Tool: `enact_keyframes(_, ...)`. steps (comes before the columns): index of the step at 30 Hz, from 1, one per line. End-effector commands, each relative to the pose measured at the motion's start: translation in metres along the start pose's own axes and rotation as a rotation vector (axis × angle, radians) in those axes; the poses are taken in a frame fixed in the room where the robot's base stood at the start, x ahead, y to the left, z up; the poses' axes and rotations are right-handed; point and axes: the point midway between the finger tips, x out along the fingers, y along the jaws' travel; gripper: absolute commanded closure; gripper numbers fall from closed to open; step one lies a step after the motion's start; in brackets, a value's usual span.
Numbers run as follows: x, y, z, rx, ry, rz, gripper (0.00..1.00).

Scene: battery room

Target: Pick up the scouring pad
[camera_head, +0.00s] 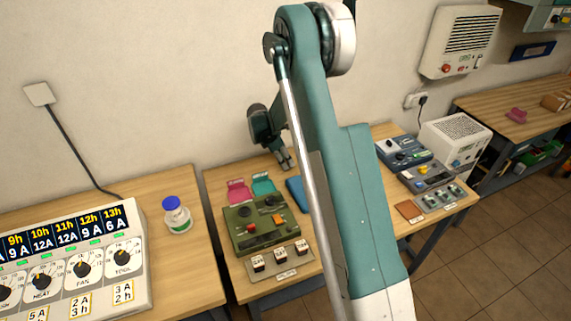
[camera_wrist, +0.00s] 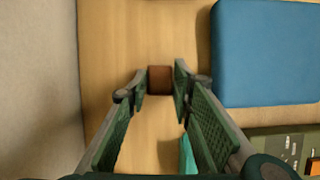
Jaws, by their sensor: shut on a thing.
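A small reddish-brown block (camera_wrist: 160,79), which I take to be the scouring pad, sits between my fingertips in the wrist view, over the wooden tabletop. My gripper (camera_wrist: 160,84) is shut on it, with one finger on each side. Only the near end of the block shows. In the head view my gripper (camera_head: 286,163) is near the wall, at the back of the middle table. The held block cannot be made out there. I cannot tell whether it touches the tabletop.
A blue flat object (camera_wrist: 265,52) lies close to the right of my gripper in the wrist view. Pink (camera_head: 238,188) and teal (camera_head: 263,184) items and a green control box (camera_head: 260,224) stand in front on the table. The wall (camera_wrist: 38,70) is close at the left.

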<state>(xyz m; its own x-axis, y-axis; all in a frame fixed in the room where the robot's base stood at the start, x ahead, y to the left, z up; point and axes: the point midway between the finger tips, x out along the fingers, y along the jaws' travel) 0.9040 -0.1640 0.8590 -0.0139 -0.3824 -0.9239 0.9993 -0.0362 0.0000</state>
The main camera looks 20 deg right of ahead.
Motion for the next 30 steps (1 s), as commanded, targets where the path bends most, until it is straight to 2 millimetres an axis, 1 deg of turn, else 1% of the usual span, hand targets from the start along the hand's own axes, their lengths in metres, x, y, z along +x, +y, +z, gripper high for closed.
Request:
enact_keyframes(9,-0.042,-0.001,0.017,0.000,0.000,0.000,0.86)
enact_keyframes(16,-0.067,-0.001,0.028,0.000,0.000,0.000,0.86)
enact_keyframes(21,-0.075,0.000,0.031,0.000,0.000,0.000,0.86)
enact_keyframes(30,-0.076,0.000,0.032,0.000,0.000,0.000,0.86)
